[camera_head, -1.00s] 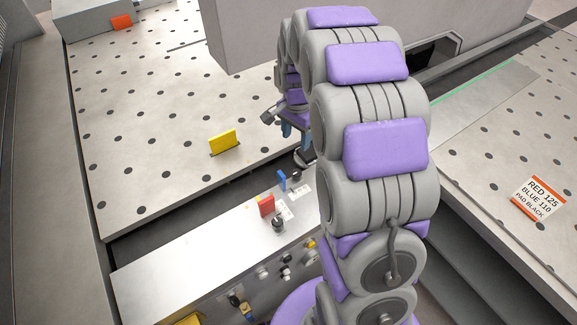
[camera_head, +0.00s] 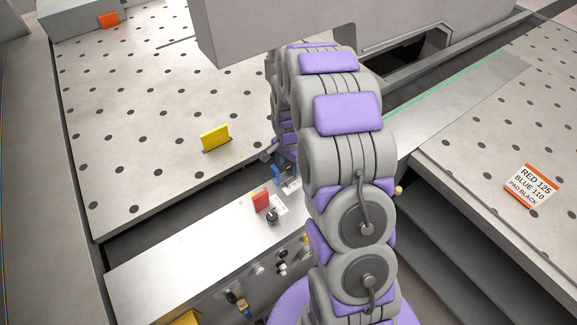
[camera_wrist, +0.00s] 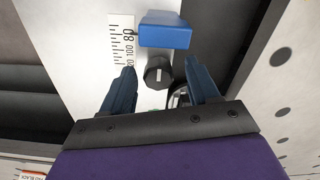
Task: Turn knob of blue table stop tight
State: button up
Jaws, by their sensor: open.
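The blue table stop (camera_wrist: 165,31) is a blue block on the bright metal rail (camera_wrist: 92,52) in the wrist view. Its black knob (camera_wrist: 158,72) stands just in front of the block. My gripper (camera_wrist: 160,76) is open, with one dark blue finger on each side of the knob. A gap shows between the knob and each finger; whether the tips reach down to its height I cannot tell. A printed scale runs beside the stop, with 80 and 100 readable. In the head view the blue stop (camera_head: 279,172) is partly hidden by my arm and gripper.
A red stop (camera_head: 261,201) with its own black knob (camera_head: 271,216) stands nearby on the rail. A yellow block (camera_head: 215,137) stands on the perforated table.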

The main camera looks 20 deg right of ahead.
jog(key=shift+d+f, duration=0.25)
jog(key=shift+f, duration=0.15)
jog(key=shift+a, duration=0.1)
jog(key=c, duration=1)
